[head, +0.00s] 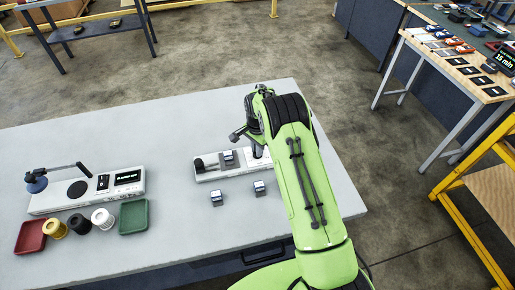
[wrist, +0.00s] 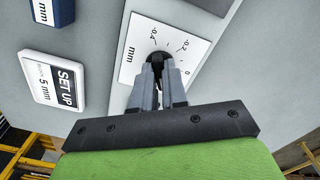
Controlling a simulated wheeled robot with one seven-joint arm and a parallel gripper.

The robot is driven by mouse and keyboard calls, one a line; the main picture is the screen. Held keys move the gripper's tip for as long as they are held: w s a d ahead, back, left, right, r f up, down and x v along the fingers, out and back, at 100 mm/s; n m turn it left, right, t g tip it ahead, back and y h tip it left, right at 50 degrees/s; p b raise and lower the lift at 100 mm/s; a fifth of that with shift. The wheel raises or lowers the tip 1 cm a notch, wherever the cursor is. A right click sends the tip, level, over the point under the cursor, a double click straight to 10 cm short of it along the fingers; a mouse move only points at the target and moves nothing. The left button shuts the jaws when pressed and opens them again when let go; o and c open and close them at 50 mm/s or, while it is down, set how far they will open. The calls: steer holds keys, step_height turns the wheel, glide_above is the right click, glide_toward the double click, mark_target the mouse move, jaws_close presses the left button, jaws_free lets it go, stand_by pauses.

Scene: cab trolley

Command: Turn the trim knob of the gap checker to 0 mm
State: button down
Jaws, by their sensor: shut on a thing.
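The gap checker (head: 208,177) is a long pale unit on the grey table, partly covered by my arm in the head view. Its white dial plate (wrist: 135,62) fills the middle of the wrist view, with marks -0.4, -0.2 and 0 and the word mm. The dark trim knob (wrist: 156,57) stands on this plate. My gripper (wrist: 159,72) is shut on the knob, its two fingers on either side. The knob's pointer is hidden, so I cannot tell its setting. In the head view my arm hides the knob.
A SET UP 5 mm label (wrist: 55,80) shows beside the dial plate. Two small blocks (head: 216,198) (head: 259,187) lie in front of the checker. At left stand another instrument (head: 70,200), several spools, a red tray (head: 31,237) and a green tray (head: 134,217).

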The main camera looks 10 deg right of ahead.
steer(key=n+b, duration=0.3)
steer(key=n, duration=0.2)
steer(key=shift+n, duration=0.4)
steer(key=n+b, duration=0.1)
steer(key=n, duration=0.4)
steer(key=shift+n, duration=0.4)
steer(key=c, duration=1.2)
jaws_free()
steer(key=shift+o, duration=0.2)
steer(key=shift+r, duration=0.1)
step_height(320, 180, up, 16)
steer(key=p, duration=0.1)
steer(key=shift+f, duration=0.2)
